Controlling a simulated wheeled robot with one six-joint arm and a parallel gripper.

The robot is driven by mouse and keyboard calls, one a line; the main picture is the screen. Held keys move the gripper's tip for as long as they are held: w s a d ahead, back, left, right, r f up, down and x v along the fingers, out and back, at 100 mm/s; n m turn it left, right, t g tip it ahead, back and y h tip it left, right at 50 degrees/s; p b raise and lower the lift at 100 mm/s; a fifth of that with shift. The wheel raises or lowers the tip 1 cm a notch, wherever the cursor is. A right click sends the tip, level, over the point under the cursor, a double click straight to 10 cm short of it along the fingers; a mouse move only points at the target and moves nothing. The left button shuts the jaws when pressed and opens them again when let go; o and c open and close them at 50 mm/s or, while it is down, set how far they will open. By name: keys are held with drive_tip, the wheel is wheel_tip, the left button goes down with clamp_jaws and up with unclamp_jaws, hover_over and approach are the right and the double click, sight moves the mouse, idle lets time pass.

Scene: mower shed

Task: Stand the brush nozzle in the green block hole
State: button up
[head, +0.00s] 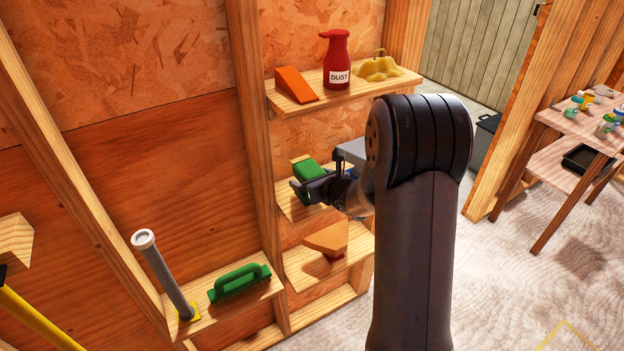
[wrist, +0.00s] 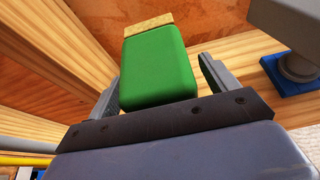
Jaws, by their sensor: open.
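A green rounded block-like piece (head: 309,170) with a tan speckled strip at its far end is on the middle shelf. In the wrist view this green piece (wrist: 158,66) lies between the two fingers of my gripper (wrist: 160,85). My gripper (head: 310,186) is open around it, one finger on each side; whether either touches is unclear. No hole shows in it, and I cannot tell whether it is the brush nozzle or the green block. A grey piece stands on a blue block (wrist: 287,77) to its right.
The top shelf (head: 345,88) holds an orange wedge (head: 296,85), a red DUST bottle (head: 336,60) and a yellow lump (head: 379,66). Below are a grey tube (head: 163,274) in a yellow base, a green handled tool (head: 240,283) and an orange-tan piece (head: 327,239). Wooden posts flank the shelves.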

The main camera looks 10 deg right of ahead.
drive_tip(key=b+v, duration=0.1)
drive_tip(key=v, duration=0.9)
drive_tip(key=shift+s, duration=0.35)
drive_tip(key=shift+r, duration=0.15)
drive_tip(key=p+x, duration=0.1)
drive_tip(key=x, duration=0.9)
drive_tip(key=shift+w, duration=0.4)
drive_tip(key=shift+s, duration=0.2)
